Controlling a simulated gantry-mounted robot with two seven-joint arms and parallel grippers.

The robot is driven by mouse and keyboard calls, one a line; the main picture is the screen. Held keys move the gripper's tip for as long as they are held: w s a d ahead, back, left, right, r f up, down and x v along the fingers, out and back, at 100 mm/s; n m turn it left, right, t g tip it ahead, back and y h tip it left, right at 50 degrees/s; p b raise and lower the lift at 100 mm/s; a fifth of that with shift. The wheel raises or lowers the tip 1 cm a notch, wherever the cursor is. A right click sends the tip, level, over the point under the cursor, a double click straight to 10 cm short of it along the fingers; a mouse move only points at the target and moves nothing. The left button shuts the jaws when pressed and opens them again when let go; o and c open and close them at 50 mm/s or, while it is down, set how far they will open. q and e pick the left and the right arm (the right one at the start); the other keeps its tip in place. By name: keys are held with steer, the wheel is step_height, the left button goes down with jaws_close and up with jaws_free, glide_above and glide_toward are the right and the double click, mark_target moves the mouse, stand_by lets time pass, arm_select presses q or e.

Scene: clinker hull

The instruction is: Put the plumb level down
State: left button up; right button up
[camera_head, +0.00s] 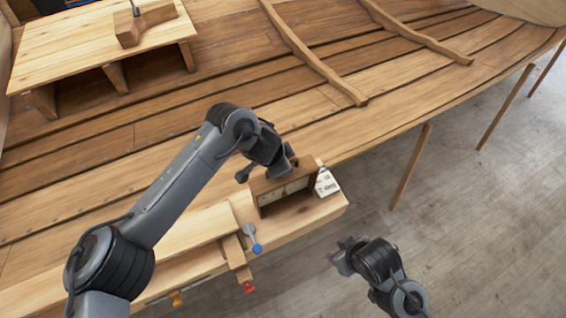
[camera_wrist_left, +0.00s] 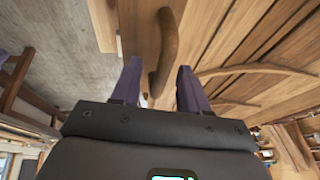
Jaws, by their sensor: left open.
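A brown wooden block with a paler, framed front face (camera_head: 283,196), which I take for the plumb level, rests on the end of the pale bench plank (camera_head: 325,207). My left gripper (camera_head: 268,172) is just above and behind it, pointing down, with its fingers apart. In the left wrist view the two dark fingers (camera_wrist_left: 160,70) are spread, and a curved brown wooden piece (camera_wrist_left: 166,48) shows between and beyond them, with gaps on both sides. I cannot tell whether a finger touches it. My right gripper (camera_head: 342,254) hangs over the floor; its jaws are too small to judge.
A white labelled item (camera_head: 326,183) stands right of the block. A blue-handled tool (camera_head: 252,240) lies on the bench, with red (camera_head: 249,288) and yellow (camera_head: 177,298) knobs at its front edge. The planked hull (camera_head: 200,140) rises behind. Open floor (camera_head: 480,240) lies to the right.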

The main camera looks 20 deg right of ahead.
arm_select(q)
steer(key=v, duration=1.1)
steer(key=s+d+f+n+t+h, duration=0.1)
steer(key=s+d+f+t+h, duration=0.1)
steer(key=s+d+h, duration=0.5)
steer(key=a+f+n+t+y, duration=0.25)
steer(key=a+f+n, duration=0.2)
steer(key=a, duration=0.55)
steer(key=a+f+n+t+y, duration=0.2)
steer(key=a+f+n+y, duration=0.15)
steer(key=a+n, duration=0.45)
steer(key=s+a+f+n+g+y, duration=0.1)
steer(key=s+a+f, duration=0.3)
steer(key=s+a, duration=0.4)
steer(key=s+a+f+n+g+y, duration=0.1)
steer(key=s+a+f+g+y, duration=0.2)
steer(key=s+a, duration=0.5)
steer(key=a+f+g, duration=0.1)
steer(key=a+f, duration=0.1)
steer(key=a, duration=0.4)
steer(key=shift+s+a+f+y, duration=0.15)
steer(key=shift+s+a+y, duration=0.2)
steer(key=shift+a+y, duration=0.05)
